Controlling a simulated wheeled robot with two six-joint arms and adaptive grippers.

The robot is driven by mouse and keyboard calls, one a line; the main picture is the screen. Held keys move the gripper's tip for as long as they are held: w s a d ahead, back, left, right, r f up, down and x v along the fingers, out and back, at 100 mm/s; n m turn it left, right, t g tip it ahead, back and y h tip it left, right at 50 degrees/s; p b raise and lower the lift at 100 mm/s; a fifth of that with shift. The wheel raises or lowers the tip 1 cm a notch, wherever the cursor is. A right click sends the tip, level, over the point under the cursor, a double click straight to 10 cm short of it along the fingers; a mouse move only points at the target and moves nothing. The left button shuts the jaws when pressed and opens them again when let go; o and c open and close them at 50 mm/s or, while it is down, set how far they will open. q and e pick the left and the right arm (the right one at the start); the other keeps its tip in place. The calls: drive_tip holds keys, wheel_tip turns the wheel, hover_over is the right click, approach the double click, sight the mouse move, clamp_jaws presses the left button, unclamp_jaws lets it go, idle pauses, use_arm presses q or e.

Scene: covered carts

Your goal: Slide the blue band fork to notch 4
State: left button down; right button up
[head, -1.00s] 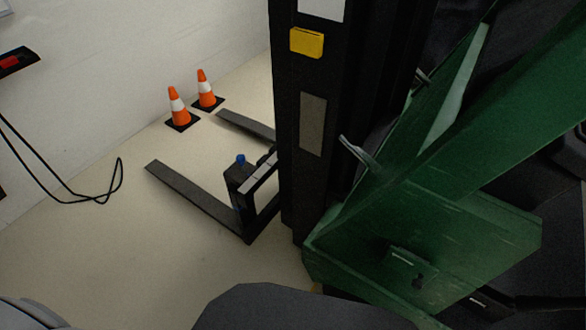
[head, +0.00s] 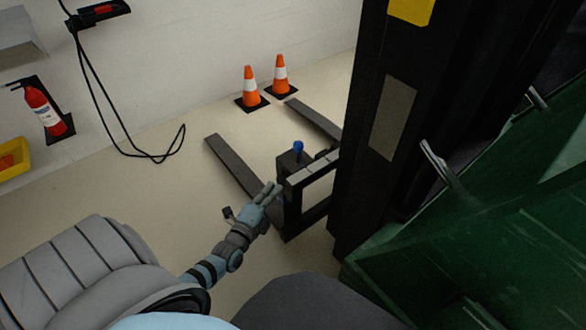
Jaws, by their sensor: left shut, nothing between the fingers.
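A forklift carriage (head: 316,188) stands low in front of the dark mast, with pale segments along its top bar. Two dark forks reach out from it over the floor: a near fork (head: 230,162) and a far fork (head: 315,121). A blue knob (head: 298,147) sits on top of the block at the near fork. The blue band is not clear now; my gripper and the carriage cover part of the near fork's upright. My left gripper (head: 270,191) is shut and empty, in front of that upright; I cannot tell whether it touches. My right gripper is out of view.
The dark mast (head: 395,120) and green body panels (head: 500,200) fill the right side. Two orange cones (head: 250,85) stand beyond the forks. A black cable (head: 110,120), fire extinguisher (head: 45,110) and yellow bin (head: 12,160) are at the left wall. The floor left of the forks is clear.

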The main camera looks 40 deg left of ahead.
use_arm(q)
drive_tip(key=w, duration=0.2)
drive_tip(key=b, duration=0.7)
approach(297, 153)
drive_tip(key=w, duration=0.3)
drive_tip(key=shift+w+a+f, duration=0.15)
drive_tip(key=shift+w+f, duration=0.25)
drive_tip(key=shift+w+a+r+b, duration=0.15)
drive_tip(key=shift+w+b, duration=0.25)
drive_tip(key=shift+w, duration=0.5)
drive_tip(key=shift+w+a, duration=0.1)
drive_tip(key=shift+w, duration=0.15)
drive_tip(key=shift+r, duration=0.1)
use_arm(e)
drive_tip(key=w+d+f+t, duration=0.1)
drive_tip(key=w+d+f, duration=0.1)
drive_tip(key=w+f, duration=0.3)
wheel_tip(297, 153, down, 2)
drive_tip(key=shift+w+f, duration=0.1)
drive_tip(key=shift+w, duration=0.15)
use_arm(q)
drive_tip(key=shift+w, duration=0.1)
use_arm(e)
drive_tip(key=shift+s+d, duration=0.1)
